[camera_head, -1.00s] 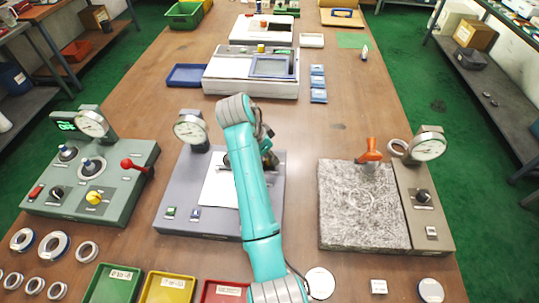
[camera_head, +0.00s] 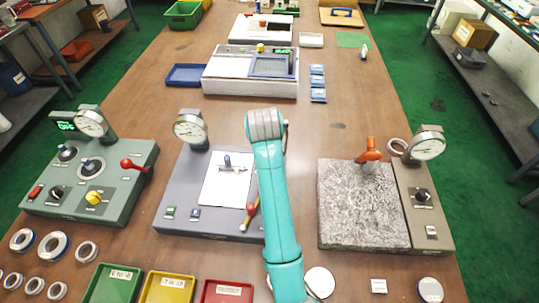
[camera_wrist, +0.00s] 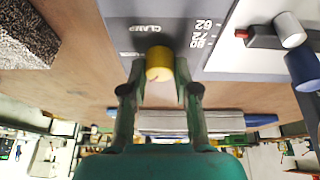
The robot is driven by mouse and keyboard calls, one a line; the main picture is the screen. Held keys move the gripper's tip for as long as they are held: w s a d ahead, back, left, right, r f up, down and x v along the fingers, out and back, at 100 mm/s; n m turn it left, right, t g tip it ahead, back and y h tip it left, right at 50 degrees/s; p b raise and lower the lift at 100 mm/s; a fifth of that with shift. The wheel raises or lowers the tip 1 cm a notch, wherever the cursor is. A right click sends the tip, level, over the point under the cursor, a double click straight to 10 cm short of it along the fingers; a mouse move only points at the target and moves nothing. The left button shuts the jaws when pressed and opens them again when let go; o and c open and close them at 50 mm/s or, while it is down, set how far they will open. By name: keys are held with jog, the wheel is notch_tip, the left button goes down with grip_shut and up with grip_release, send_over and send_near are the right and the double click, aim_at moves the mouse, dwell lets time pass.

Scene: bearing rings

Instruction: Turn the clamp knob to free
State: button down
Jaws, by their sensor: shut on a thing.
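The clamp knob (camera_wrist: 160,65) is a short yellow cylinder, seen in the wrist view beside the printed word CLAMP on a grey panel. My gripper (camera_wrist: 160,82) has one finger on each side of the knob and is shut on it. The knob's setting cannot be read here. In the head view, my teal arm reaches over the right edge of the grey-violet gauge fixture (camera_head: 180,190). There the arm hides the knob and the fingers.
The fixture bears a dial gauge (camera_head: 190,128), a white plate (camera_head: 215,190) and a red-tipped rod (camera_head: 247,217) close to my arm. A green control box (camera_head: 120,180) stands left, and a granite block (camera_head: 350,205) right. Coloured bins (camera_head: 165,289) line the front.

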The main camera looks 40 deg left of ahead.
jog(key=n+y, duration=0.1)
jog(key=n, duration=0.2)
jog(key=n+g, duration=0.1)
jog(key=n, duration=0.2)
jog(key=shift+d+g+y, duration=0.1)
jog(key=shift+g+y, duration=0.2)
jog(key=shift+y, duration=0.1)
jog(key=shift+n, duration=0.3)
jog(key=c, duration=0.9)
grip_release()
jog(key=shift+o, duration=0.2)
jog(key=v, duration=0.7)
jog(key=shift+r, duration=0.2)
jog(key=shift+d, duration=0.1)
